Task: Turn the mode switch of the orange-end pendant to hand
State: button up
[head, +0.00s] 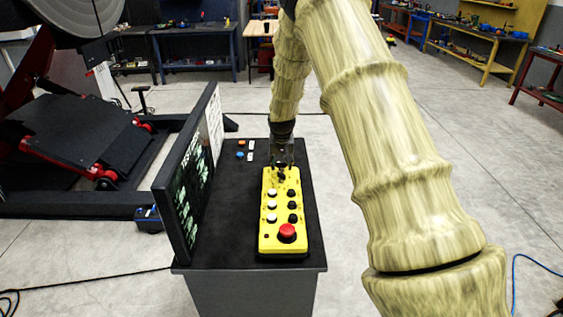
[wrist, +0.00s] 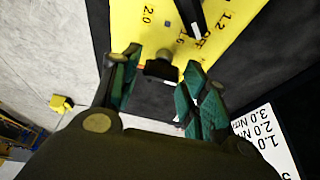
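A yellow pendant (head: 283,235) lies on the dark cabinet top, with white and black buttons in rows and a red mushroom button (head: 287,232) at its near end. I see no orange end on it and no readable "hand" label. My gripper (head: 281,165) points down over its far end. In the wrist view my gripper (wrist: 160,80) is open, its green-padded fingers apart. A small dark knob (wrist: 161,67) shows between the fingertips; contact cannot be told. A black lever with a white line (wrist: 190,12) lies on the yellow face (wrist: 245,15), near labels "OFF", "1.2", "1.6" and "2.0".
A dark screen panel (head: 187,180) stands upright along the cabinet's left side. Small orange and blue buttons (head: 240,155) with white labels sit on the cabinet top (head: 225,215) beyond it. The red and black positioner (head: 80,150) stands at left. Open floor lies right.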

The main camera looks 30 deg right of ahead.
jog(key=shift+r, duration=0.15)
jog(key=v, duration=1.1)
jog(key=shift+s+r, duration=0.15)
jog(key=shift+r, duration=0.15)
